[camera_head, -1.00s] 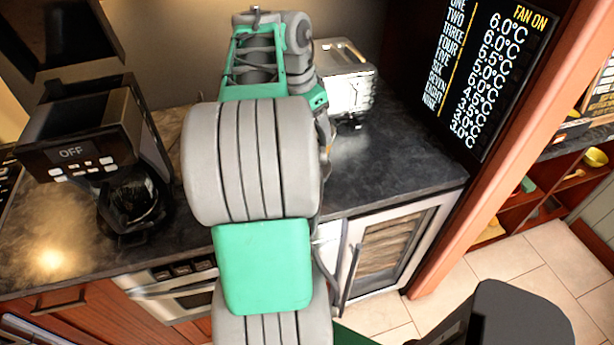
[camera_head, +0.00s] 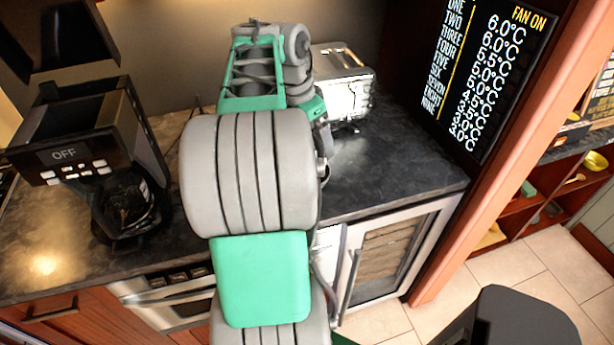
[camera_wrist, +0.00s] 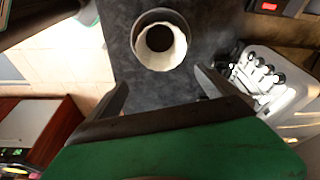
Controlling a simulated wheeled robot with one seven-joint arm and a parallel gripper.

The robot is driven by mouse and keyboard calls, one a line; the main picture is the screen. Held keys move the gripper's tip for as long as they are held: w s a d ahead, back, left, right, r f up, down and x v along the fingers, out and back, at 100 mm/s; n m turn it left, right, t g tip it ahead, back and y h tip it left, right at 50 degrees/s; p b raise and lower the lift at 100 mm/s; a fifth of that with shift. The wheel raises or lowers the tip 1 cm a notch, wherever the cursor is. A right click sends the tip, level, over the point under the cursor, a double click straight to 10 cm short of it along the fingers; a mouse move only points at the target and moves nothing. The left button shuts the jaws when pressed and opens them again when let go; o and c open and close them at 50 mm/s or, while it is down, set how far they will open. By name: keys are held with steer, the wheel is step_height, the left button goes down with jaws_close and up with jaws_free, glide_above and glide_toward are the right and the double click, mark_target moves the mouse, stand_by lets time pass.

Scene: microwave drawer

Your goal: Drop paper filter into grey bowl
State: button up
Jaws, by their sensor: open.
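A round grey bowl (camera_wrist: 136,34) stands on the dark counter at the top middle of the wrist view. A white, ring-shaped paper filter (camera_wrist: 173,58) shows inside its rim, with a dark round middle. I cannot tell how deep it sits. My gripper (camera_wrist: 162,90) is open and empty, its two fingers spread wide. The bowl lies beyond the fingertips, roughly centred between them, with a gap in the picture. In the head view my arm hides the gripper, the bowl and the filter.
A silver toaster (camera_head: 343,85) stands right of my arm; it also shows in the wrist view (camera_wrist: 264,78). A black coffee maker (camera_head: 95,150) stands at the left. The dark counter (camera_head: 400,165) is clear at the right. A wine cooler (camera_head: 385,255) sits below.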

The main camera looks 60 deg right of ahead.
steer(key=p+v, duration=0.2)
steer(key=v, duration=0.5)
steer(key=shift+r, duration=0.35)
steer(key=shift+w+a, duration=0.1)
